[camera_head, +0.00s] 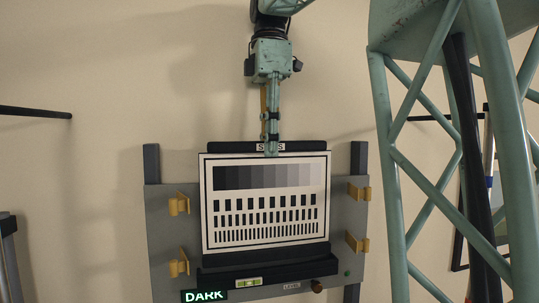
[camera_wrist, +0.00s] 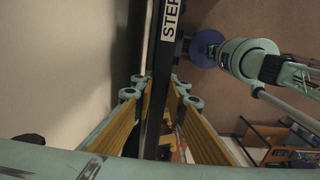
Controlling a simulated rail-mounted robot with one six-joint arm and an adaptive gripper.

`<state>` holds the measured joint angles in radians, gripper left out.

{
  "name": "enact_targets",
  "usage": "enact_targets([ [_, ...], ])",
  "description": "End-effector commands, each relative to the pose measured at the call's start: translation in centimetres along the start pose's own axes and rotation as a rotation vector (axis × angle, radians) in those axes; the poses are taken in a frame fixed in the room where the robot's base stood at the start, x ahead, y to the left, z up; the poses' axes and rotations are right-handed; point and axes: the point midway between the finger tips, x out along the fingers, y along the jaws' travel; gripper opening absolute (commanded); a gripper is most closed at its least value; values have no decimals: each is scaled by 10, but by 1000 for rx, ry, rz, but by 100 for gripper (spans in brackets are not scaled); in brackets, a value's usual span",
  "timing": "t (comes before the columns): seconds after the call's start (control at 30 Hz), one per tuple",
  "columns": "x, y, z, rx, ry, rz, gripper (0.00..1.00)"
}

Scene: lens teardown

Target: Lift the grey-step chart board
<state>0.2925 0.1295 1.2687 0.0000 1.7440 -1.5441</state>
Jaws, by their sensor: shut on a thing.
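The grey-step chart board (camera_head: 265,203) is a white panel with a row of grey patches and rows of black bars. It is upright in front of a grey backing panel (camera_head: 163,235). My gripper (camera_head: 271,150) comes down from above and is shut on the board's top edge, near its middle, partly covering the label on the black top strip. In the wrist view my gripper (camera_wrist: 158,100) has yellow-lined jaws either side of the board's dark edge (camera_wrist: 161,70), with the letters "STEP" showing. I cannot tell whether the board's bottom touches the black ledge (camera_head: 268,271).
Yellow clips (camera_head: 179,204) flank the board on both sides. A green lattice frame (camera_head: 440,150) stands close on the right. Bare wall (camera_head: 150,80) lies at upper left.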

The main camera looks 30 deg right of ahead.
Motion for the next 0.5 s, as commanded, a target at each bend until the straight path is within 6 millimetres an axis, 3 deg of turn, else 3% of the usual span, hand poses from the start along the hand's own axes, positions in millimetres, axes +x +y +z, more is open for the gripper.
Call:
enact_targets([
  [0.5, -37, 1, 0, 0, 0, 1, 0],
])
